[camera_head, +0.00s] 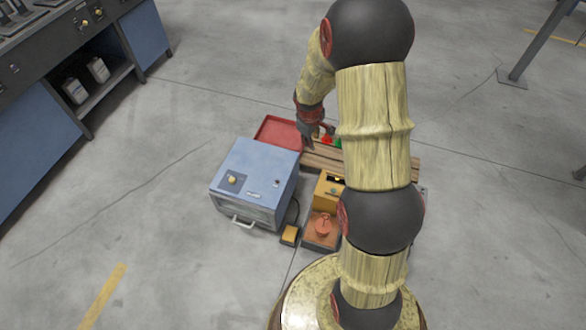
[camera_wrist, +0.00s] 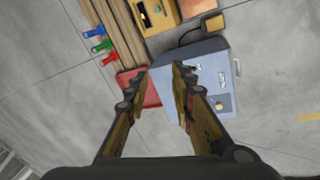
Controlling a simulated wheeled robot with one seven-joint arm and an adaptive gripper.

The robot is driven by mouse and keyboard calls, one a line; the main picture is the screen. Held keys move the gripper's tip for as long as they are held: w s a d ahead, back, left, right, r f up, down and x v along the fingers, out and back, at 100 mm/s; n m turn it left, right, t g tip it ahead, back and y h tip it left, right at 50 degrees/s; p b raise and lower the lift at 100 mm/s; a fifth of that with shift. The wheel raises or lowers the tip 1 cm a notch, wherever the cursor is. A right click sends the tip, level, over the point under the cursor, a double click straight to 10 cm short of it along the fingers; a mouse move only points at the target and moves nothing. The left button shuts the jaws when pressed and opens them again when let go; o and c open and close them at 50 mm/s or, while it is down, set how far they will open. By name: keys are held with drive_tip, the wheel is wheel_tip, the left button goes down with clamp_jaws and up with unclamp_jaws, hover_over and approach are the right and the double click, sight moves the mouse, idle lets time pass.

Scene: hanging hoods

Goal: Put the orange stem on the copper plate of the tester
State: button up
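An orange piece (camera_head: 323,224), which looks like the orange stem, sits on the copper plate (camera_head: 312,242) of the yellow tester (camera_head: 328,188). The copper plate shows partly at the top edge of the wrist view (camera_wrist: 197,8); the orange piece is not visible there. My gripper (camera_head: 309,140) is away from the plate, above the area of the red tray and the slatted wood. In the wrist view my gripper (camera_wrist: 161,72) is open, with nothing between its fingers. My arm hides part of the tester's right side in the head view.
A blue box (camera_head: 250,172) stands left of the tester. A red tray (camera_head: 270,131) lies behind it. Blue (camera_wrist: 94,32), green (camera_wrist: 104,46) and red (camera_wrist: 110,58) stems lie by the wooden slats (camera_wrist: 118,25). A small yellow pedal-like block (camera_head: 289,235) is on the floor.

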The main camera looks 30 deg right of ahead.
drive_tip(key=s+a+r+m+t, duration=0.1)
drive_tip(key=s+a+r, duration=0.25)
drive_tip(key=r, duration=0.35)
drive_tip(key=s+a+r+m, duration=0.1)
drive_tip(key=s+a+r, duration=0.1)
drive_tip(key=a+r, duration=0.4)
drive_tip(key=s+a+r+m+t, duration=0.1)
drive_tip(key=s+a+r, duration=0.2)
drive_tip(key=r, duration=0.6)
drive_tip(key=s+a+r+y, duration=0.1)
drive_tip(key=s+a+r, duration=0.1)
drive_tip(key=s, duration=0.3)
drive_tip(key=s+a+r+m+t, duration=0.1)
drive_tip(key=s+a+r, duration=0.2)
drive_tip(key=s+a, duration=0.2)
drive_tip(key=s+a+r+y, duration=0.1)
drive_tip(key=s+a+r, duration=0.1)
drive_tip(key=s, duration=0.5)
drive_tip(key=shift+a+r+t+y, duration=0.3)
drive_tip(key=shift+a+r, duration=0.1)
drive_tip(key=shift+a, duration=0.35)
drive_tip(key=shift+r+p, duration=0.9)
